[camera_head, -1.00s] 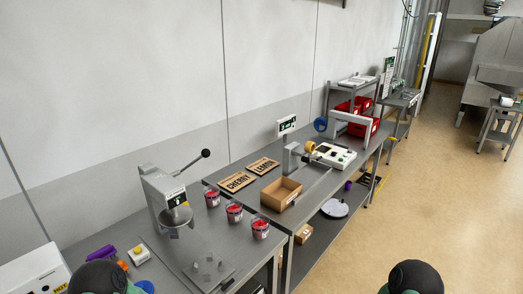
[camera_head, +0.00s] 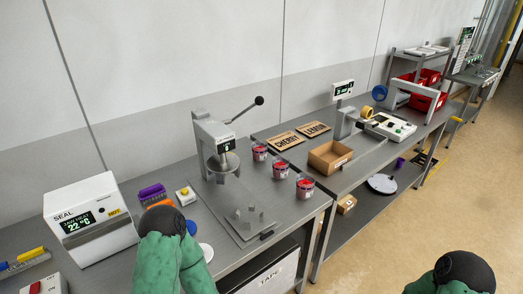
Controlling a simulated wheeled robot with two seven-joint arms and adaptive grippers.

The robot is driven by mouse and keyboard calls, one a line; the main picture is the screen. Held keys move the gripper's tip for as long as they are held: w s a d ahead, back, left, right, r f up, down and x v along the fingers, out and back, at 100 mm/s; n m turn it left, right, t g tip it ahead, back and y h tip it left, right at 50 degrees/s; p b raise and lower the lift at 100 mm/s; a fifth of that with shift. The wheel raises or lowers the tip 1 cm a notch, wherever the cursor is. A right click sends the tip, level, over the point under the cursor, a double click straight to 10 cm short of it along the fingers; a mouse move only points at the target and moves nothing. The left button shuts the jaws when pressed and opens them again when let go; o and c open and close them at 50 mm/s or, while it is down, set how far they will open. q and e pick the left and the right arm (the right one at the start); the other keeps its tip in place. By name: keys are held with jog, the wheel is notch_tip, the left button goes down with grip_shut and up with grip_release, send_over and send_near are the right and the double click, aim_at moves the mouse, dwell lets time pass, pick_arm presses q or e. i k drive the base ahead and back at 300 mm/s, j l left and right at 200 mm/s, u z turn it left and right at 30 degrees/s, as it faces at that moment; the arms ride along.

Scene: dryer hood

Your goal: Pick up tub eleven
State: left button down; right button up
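Three small clear tubs with red contents stand in a slanting row on the steel bench, right of the lever press: a far tub (camera_head: 260,153), a middle tub (camera_head: 280,170) and a near tub (camera_head: 305,187). Their labels are too small to read, so I cannot tell which is tub eleven. Parts of my two green and black arms show at the bottom edge, one left of centre and one at the right. Neither gripper is in view.
A lever press (camera_head: 217,150) stands left of the tubs, behind a metal plate (camera_head: 243,217). A sealer (camera_head: 92,219) reading 22 °C and marked HOT is at left. CHERRY (camera_head: 286,141) and LEMON (camera_head: 315,129) signs and an open cardboard box (camera_head: 329,157) are on the right bench.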

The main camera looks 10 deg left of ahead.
aim_at(259, 148)
jog(key=i+l, duration=0.6)
jog(key=l, duration=0.25)
jog(key=i+l, duration=0.25)
jog(key=l, duration=0.15)
